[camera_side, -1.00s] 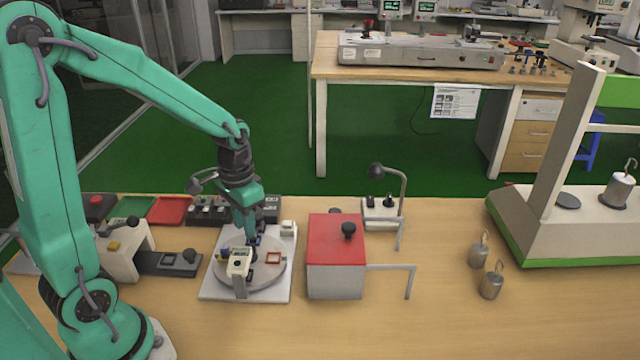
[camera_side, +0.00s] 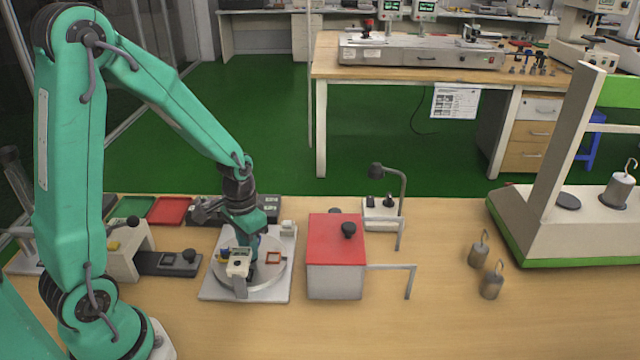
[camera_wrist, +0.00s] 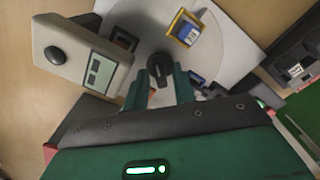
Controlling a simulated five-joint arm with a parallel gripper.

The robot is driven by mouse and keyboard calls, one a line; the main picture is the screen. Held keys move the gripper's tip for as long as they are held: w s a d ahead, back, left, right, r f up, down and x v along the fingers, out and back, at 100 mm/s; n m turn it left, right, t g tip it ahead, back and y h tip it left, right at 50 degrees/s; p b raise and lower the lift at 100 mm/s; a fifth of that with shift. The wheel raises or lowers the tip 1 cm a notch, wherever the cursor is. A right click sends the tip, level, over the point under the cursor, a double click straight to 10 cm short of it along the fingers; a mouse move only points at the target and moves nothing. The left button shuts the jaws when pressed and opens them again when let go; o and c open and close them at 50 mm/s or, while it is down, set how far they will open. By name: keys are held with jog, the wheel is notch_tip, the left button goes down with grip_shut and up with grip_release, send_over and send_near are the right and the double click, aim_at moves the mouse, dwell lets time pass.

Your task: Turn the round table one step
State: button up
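The round table (camera_side: 262,280) is a light grey disc on a pale square base (camera_side: 212,291). It also shows in the wrist view (camera_wrist: 232,52). A black knob (camera_wrist: 160,68) stands at its middle. My gripper (camera_wrist: 160,82) is open, with its two green fingers apart on either side of the knob. I cannot tell whether either finger touches it. In the side view my gripper (camera_side: 253,257) is low over the disc, its tips partly hidden by the meter.
A pale meter with a display (camera_side: 238,264) stands at the disc's front edge, close to my gripper. A red-topped box (camera_side: 336,240) stands to the right, a grey-white device (camera_side: 124,250) to the left. Hooked weights (camera_side: 479,252) stand farther right; the table front is clear.

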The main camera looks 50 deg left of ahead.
grip_shut()
jog(key=shift+n, duration=1.4)
jog(key=shift+n, duration=0.9)
